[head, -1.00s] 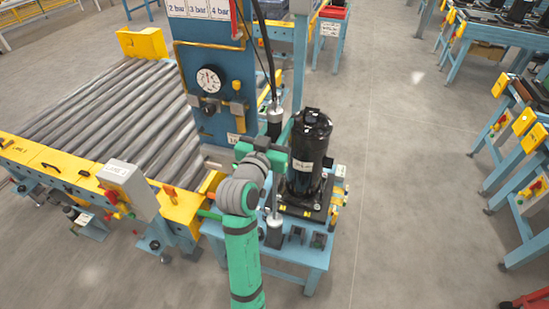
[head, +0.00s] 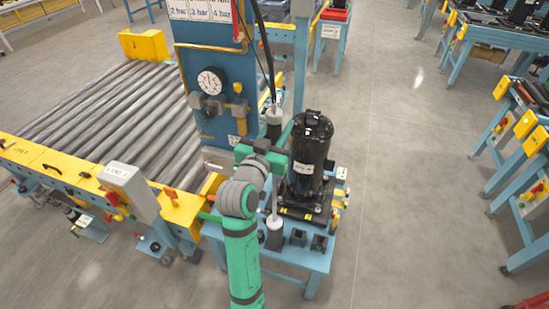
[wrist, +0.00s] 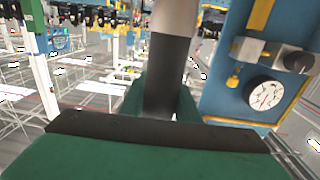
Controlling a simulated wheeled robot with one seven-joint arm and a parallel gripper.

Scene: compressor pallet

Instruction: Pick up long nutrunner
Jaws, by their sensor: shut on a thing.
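The long nutrunner (head: 274,117) is a dark upright tool with a pale top and a black hose above it. It stands just left of the black compressor (head: 310,155) on the blue stand. My gripper (head: 272,143) is shut on it. In the wrist view the nutrunner (wrist: 166,70) rises between my green fingers (wrist: 160,105) as a grey and black cylinder. Below my gripper a thin pale shaft (head: 274,205) runs down to a dark cup (head: 274,234). I cannot tell whether the shaft belongs to the nutrunner.
A blue panel (head: 185,60) with a pressure gauge (head: 211,82) stands close to the left of the tool. A roller conveyor (head: 90,110) lies further left. Other blue benches (head: 480,42) stand at the right. The grey floor between is clear.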

